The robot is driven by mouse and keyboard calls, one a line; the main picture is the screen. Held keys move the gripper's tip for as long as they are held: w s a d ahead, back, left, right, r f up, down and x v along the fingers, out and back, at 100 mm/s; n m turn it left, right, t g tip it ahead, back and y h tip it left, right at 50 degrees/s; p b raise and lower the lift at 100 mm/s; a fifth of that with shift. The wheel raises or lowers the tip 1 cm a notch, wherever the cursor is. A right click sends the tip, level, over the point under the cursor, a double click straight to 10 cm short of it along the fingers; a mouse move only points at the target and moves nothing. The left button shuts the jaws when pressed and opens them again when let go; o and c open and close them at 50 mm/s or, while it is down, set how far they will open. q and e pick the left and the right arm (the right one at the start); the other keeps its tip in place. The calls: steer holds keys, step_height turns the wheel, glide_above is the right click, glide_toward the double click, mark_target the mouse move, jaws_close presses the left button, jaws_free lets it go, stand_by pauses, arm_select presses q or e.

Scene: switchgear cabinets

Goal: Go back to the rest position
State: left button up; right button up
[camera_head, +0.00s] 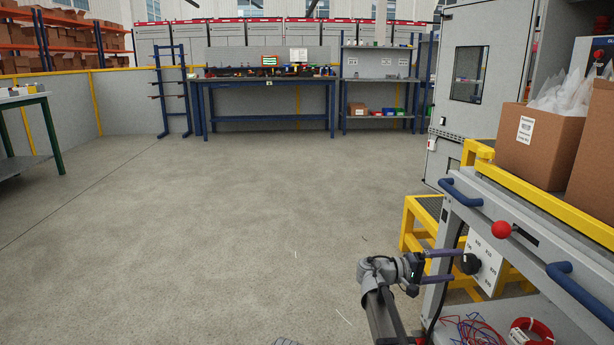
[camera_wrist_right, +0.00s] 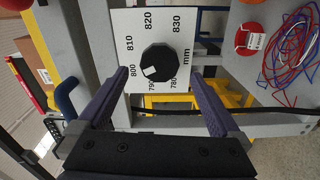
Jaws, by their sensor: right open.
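My right gripper (camera_head: 454,266) is at the lower right of the head view, in front of the cart. Its two dark purple fingers are spread and hold nothing. A black round knob (camera_head: 470,264) on a white scale plate (camera_head: 487,262) is just beyond the fingertips. In the right wrist view, the knob (camera_wrist_right: 158,62) sits centred ahead of the open gripper (camera_wrist_right: 160,80), with a finger at each side. The plate (camera_wrist_right: 128,22) carries numbers from 780 to 830 and "mm". I cannot tell the exact gap to the knob. My left gripper is out of view.
The grey cart (camera_head: 480,210) has blue handles, a red ball knob (camera_head: 501,230) and cardboard boxes (camera_head: 538,145) on top. Red and blue wires (camera_head: 470,332) lie on its lower shelf. Yellow steps (camera_head: 417,222) stand behind. The floor (camera_head: 220,230) to the left is clear.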

mark_target(466, 267)
steer(key=d, duration=0.5)
steer(key=shift+w, duration=0.25)
steer(key=shift+a+n, duration=0.2)
steer(key=shift+n, duration=0.9)
steer(key=n, duration=0.3)
steer(key=shift+f+n, duration=0.1)
steer(key=shift+n, duration=0.3)
steer(key=n, duration=0.3)
steer(key=shift+n, duration=0.4)
steer(key=n, duration=0.4)
steer(key=shift+s+n, duration=0.1)
steer(key=shift+n, duration=0.3)
steer(key=shift+s+n, duration=0.1)
steer(key=shift+n, duration=2.2)
steer(key=shift+s+f, duration=0.1)
